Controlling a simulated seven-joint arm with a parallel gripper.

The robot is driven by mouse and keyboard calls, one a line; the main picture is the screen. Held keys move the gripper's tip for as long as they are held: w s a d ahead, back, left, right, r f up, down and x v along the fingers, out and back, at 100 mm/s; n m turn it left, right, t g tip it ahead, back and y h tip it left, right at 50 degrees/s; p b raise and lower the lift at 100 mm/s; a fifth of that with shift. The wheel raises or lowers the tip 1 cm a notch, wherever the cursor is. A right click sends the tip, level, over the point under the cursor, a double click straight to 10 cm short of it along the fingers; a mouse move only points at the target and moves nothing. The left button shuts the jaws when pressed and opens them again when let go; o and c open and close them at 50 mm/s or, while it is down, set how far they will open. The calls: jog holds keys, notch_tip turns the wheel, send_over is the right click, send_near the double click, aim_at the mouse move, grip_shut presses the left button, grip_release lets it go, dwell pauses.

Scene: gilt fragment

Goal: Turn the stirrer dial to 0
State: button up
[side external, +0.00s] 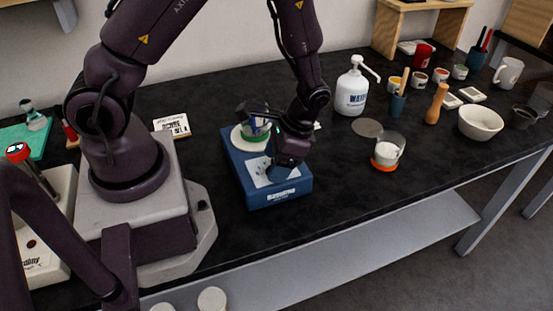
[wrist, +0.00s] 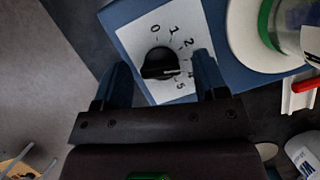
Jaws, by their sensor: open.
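The stirrer (side external: 281,196) is a blue box on the black bench, with a white round plate (side external: 240,143) on top. In the wrist view, its black dial (wrist: 160,61) sits on a white panel (wrist: 133,40) numbered from 0 to 5. The 0 is at the top; the dial's pale mark seems to face right, toward the higher numbers, but the exact setting is hard to read. My gripper (wrist: 161,60) is open, with one blue finger on each side of the dial and gaps visible between. In the side view, my gripper (side external: 282,172) hides the dial.
A glass vessel with a green ring (side external: 257,127) stands on the plate, close behind my gripper. A white pump bottle (side external: 352,92), a small container with an orange base (side external: 386,152) and a white bowl (side external: 480,123) stand to the right.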

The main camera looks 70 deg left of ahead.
jog(key=c, duration=0.9)
jog(key=n+h, duration=0.1)
jog(key=n, duration=0.3)
jog(key=shift+a+h, duration=0.1)
jog(key=shift+h, duration=0.3)
jog(key=n, duration=0.2)
jog(key=n+h, duration=0.1)
jog(key=n, duration=0.2)
jog(key=shift+a+r+h, duration=0.1)
jog(key=shift+h, duration=0.2)
jog(key=n, duration=0.2)
jog(key=n+t+h, duration=0.1)
jog(key=n, duration=0.1)
jog(key=shift+n+t, duration=0.3)
jog(key=shift+s+a+n+t+h, duration=0.1)
jog(key=shift+n+t+h, duration=0.2)
jog(key=shift+n, duration=0.8)
jog(key=shift+n+t+h, duration=0.2)
jog(key=shift+n+t, duration=0.2)
jog(key=shift+n, duration=0.7)
